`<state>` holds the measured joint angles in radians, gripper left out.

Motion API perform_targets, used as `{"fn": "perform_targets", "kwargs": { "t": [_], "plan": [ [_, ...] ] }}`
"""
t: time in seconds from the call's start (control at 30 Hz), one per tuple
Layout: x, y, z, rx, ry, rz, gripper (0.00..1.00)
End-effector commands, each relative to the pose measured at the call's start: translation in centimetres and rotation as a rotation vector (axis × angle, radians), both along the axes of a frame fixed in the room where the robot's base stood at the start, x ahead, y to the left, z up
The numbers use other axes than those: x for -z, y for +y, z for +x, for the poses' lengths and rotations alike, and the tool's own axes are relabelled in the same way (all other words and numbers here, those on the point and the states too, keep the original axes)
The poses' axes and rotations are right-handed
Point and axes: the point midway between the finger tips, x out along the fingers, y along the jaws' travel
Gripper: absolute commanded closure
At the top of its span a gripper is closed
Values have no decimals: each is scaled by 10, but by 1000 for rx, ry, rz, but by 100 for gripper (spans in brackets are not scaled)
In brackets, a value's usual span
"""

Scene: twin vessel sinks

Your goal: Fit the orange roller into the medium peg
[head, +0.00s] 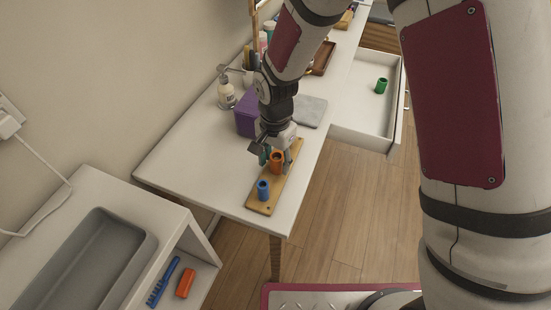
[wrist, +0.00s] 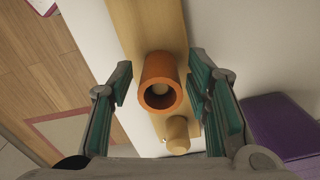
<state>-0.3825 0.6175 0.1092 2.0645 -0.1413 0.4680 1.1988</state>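The orange roller (head: 277,160) stands upright at the middle of the wooden peg board (head: 259,205). In the wrist view the orange roller (wrist: 160,82) is a hollow tube with a pale peg top showing inside its bore, so it sits around a peg. My gripper (head: 278,158) is open, its fingers (wrist: 163,88) on either side of the roller with gaps visible. A bare wooden peg (wrist: 177,134) stands beside the roller on the board. A blue roller (head: 263,189) stands at the board's near end. A green roller (head: 381,86) is in the open drawer.
A purple box (head: 246,118), a soap bottle (head: 226,93) and a grey slab (head: 311,111) stand or lie beyond the board on the white table (head: 185,165). The open drawer (head: 368,112) juts out at the right. A sink (head: 85,262) is at lower left.

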Motion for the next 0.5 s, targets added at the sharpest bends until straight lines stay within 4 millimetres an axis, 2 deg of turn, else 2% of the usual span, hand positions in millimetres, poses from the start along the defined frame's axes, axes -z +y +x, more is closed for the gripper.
{"fn": "perform_targets", "kwargs": {
  "t": [0.27, 0.37, 0.5],
  "plan": [
    [-2, 0, 0, 0, 0, 0, 55],
    [-10, 0, 1, 0, -2, 1, 55],
    [-33, 0, 1, -1, -5, 2, 55]
  ]
}}
